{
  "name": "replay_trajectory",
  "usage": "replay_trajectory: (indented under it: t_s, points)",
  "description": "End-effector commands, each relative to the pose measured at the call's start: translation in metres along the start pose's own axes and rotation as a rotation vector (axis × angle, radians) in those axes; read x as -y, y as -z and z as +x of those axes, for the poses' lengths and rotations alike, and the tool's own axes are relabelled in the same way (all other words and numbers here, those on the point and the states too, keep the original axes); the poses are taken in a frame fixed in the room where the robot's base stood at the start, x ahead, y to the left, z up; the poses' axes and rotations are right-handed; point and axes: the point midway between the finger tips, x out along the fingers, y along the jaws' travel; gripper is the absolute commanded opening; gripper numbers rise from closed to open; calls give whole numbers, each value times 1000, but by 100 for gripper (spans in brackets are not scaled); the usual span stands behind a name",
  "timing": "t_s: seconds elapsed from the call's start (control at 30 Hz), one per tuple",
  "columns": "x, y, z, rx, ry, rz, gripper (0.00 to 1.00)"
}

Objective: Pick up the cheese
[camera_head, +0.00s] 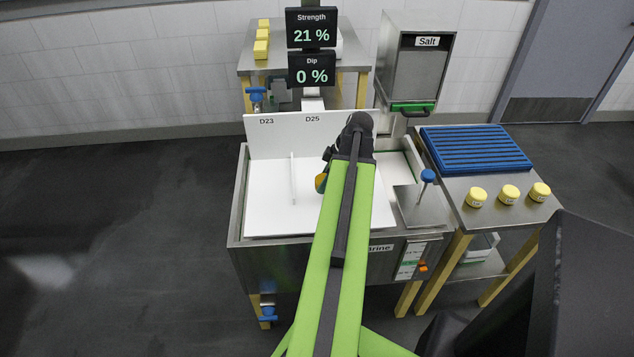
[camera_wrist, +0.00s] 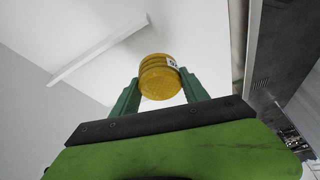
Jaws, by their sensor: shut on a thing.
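A yellow, round cheese (camera_wrist: 158,78) with a small white label sits between the two green fingers of my gripper (camera_wrist: 160,97) in the wrist view. The gripper is shut on it. In the head view, a small yellow edge of the cheese (camera_head: 320,183) shows to the left of my arm, over the white brine tank. Most of it is hidden behind the arm there. I cannot tell whether the cheese touches the white surface below it.
The brine tank (camera_head: 265,190) has a thin white divider (camera_head: 292,180). A blue-handled tool (camera_head: 427,176) stands at its right. Three yellow cheeses (camera_head: 508,194) and a blue rack (camera_head: 475,150) are on the right table. A salt bin (camera_head: 415,65) stands behind. Displays read Strength 21 % and Dip 0 %.

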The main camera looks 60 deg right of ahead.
Motion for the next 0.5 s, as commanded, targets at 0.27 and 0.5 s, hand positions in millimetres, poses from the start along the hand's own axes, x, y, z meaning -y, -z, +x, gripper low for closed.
replay_trajectory:
  t_s: [0.27,0.5]
  points:
    - [-17,-41,-65,-1,-1,3,7]
    - [-23,-62,-87,-1,0,-1,7]
